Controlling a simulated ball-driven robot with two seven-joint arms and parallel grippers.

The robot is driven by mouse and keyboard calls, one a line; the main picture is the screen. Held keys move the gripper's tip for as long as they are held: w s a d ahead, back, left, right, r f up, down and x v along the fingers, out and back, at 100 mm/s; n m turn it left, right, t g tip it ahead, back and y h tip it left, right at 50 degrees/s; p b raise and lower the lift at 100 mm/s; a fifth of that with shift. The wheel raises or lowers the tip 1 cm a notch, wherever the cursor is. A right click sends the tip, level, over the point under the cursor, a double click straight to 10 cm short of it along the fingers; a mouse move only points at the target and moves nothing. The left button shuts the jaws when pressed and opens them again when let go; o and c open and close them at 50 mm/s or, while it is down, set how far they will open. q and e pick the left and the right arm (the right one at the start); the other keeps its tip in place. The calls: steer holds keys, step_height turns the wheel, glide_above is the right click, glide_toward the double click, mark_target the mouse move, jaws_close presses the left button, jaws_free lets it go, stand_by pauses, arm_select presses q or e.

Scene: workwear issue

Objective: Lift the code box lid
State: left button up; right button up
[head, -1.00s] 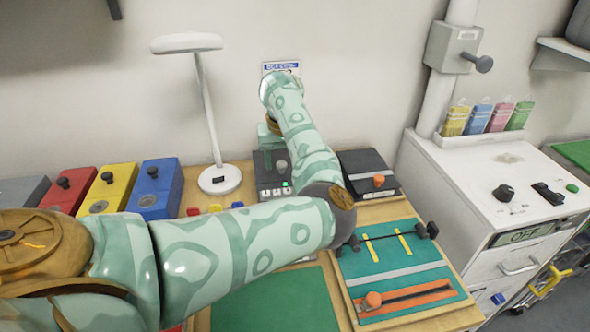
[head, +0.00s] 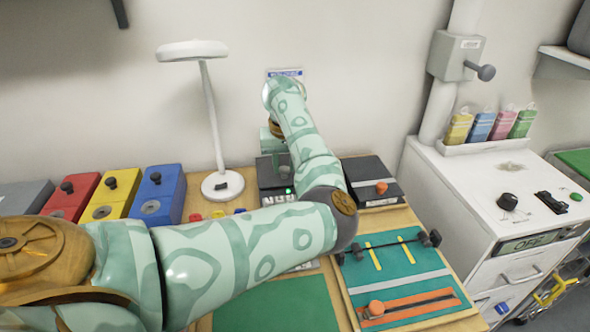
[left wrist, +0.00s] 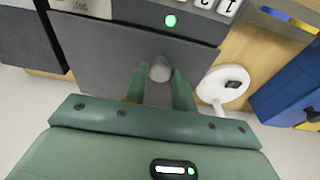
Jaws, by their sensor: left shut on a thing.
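The code box (head: 265,172) is a dark box at the back of the bench, with pale keys and a lit green lamp at its front. Its flat grey lid (left wrist: 100,55) fills the upper middle of the left wrist view, with a round grey knob (left wrist: 160,70) on it. My left gripper (left wrist: 159,76) is shut on this knob, one green finger on each side. In the head view my left arm hides part of the box and the fingertips. The lid looks level with the box; I cannot tell whether any gap shows. My right gripper is not in view.
A white lamp (head: 222,185) stands left of the box, beyond it blue (head: 160,195), yellow and red boxes. A black case (head: 370,178) with an orange knob sits close on the right. A teal board (head: 400,270) and a green mat (head: 280,305) lie in front.

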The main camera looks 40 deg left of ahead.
arm_select(q)
steer(key=shift+w+a+r, duration=0.15)
steer(key=shift+a+r, duration=0.05)
steer(key=shift+r, duration=0.45)
steer(key=shift+w+a+r, duration=0.15)
steer(key=shift+r, duration=0.25)
steer(key=shift+w+a+r, duration=0.1)
steer(key=shift+a+r, duration=0.05)
steer(key=shift+r, duration=0.35)
steer(key=shift+w+a, duration=0.1)
steer(key=shift+w+a+r, duration=0.2)
steer(key=shift+r, duration=0.25)
steer(key=shift+w+a+r, duration=0.15)
steer(key=shift+a+r, duration=0.05)
steer(key=shift+r, duration=0.2)
